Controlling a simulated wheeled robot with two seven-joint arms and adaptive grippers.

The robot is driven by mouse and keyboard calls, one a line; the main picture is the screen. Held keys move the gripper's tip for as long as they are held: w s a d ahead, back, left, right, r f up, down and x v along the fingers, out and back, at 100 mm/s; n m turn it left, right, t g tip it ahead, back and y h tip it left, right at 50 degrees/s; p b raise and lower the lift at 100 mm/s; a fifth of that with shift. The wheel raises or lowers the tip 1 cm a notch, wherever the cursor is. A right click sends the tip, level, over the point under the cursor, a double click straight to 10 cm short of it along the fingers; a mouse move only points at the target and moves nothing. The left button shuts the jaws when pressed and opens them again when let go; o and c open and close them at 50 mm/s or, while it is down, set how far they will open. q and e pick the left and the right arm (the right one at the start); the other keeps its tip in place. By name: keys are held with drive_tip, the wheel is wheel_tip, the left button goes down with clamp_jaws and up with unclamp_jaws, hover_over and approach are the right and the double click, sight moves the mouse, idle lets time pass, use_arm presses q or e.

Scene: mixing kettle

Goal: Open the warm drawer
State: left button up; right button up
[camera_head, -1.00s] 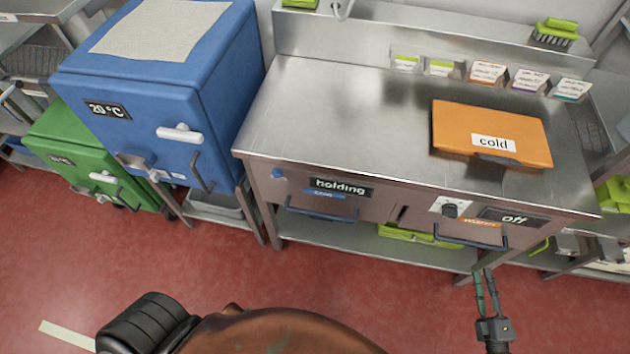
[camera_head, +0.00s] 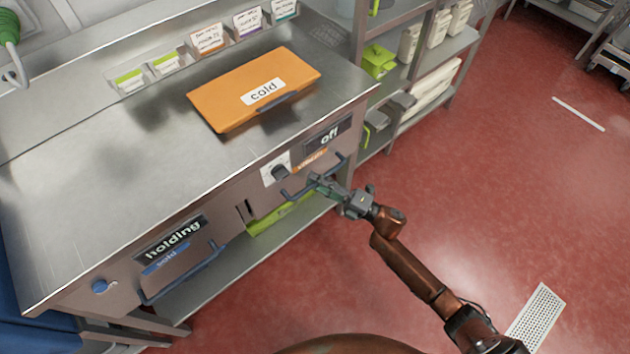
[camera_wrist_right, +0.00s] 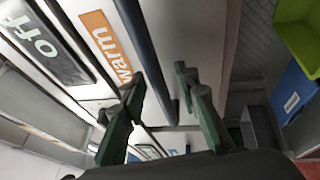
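The warm drawer, with its orange label (camera_head: 312,161), is in the right part of the steel counter's front and looks shut. Its dark bar handle (camera_head: 296,195) runs across the front; the wrist view shows the bar (camera_wrist_right: 138,35) and the orange "warm" label (camera_wrist_right: 106,45). My right gripper (camera_head: 318,184) is at the handle. In the wrist view its green fingers (camera_wrist_right: 156,84) are apart, one on each side of the bar, with gaps visible. I cannot tell how deep the bar sits between them. My left gripper is out of view.
The holding/cold drawer handle (camera_head: 185,275) is further left. An orange "cold" case (camera_head: 250,90) lies on the counter. Shelves (camera_head: 425,75) stand to the right. Red floor in front is open.

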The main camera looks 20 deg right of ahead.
drive_tip(key=shift+c, duration=0.3)
clamp_jaws()
idle(0.5)
